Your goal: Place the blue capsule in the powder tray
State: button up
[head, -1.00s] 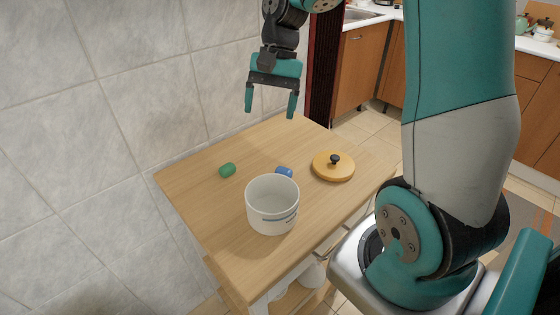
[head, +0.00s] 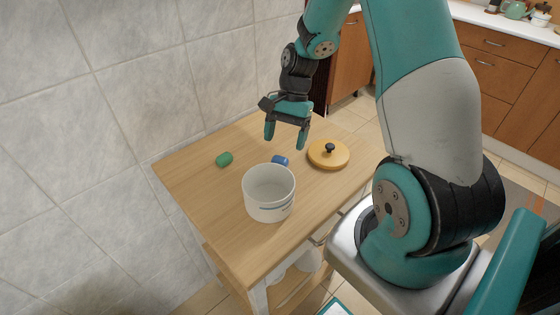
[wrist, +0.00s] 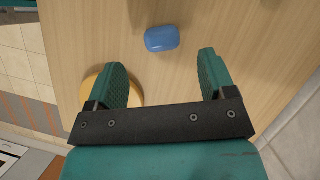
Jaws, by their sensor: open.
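The blue capsule (head: 280,160) lies on the wooden cabinet top, just behind the white pot and partly hidden by its rim. In the wrist view the whole blue capsule (wrist: 161,39) lies on bare wood, just beyond and between the fingertips. My gripper (head: 285,142) is open and empty, pointing down above the tabletop close to the capsule, not touching it. The wrist view shows both fingers of my gripper (wrist: 160,65) spread apart. I cannot make out a tray that is clearly the powder tray.
The open white pot (head: 268,205) stands near the front of the top. A round yellow lid with a black knob (head: 320,160) lies to the right. A tiled wall (head: 120,100) borders the left. The top's left part is bare.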

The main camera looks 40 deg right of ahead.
aim_at(280, 158)
jog(key=x, duration=0.5)
jog(key=shift+a+p, duration=0.15)
jog(key=shift+p, duration=0.2)
jog(key=c, duration=1.1)
jog(key=shift+o, duration=0.2)
notch_tip(280, 158, up, 20)
jog(key=shift+p, duration=0.35)
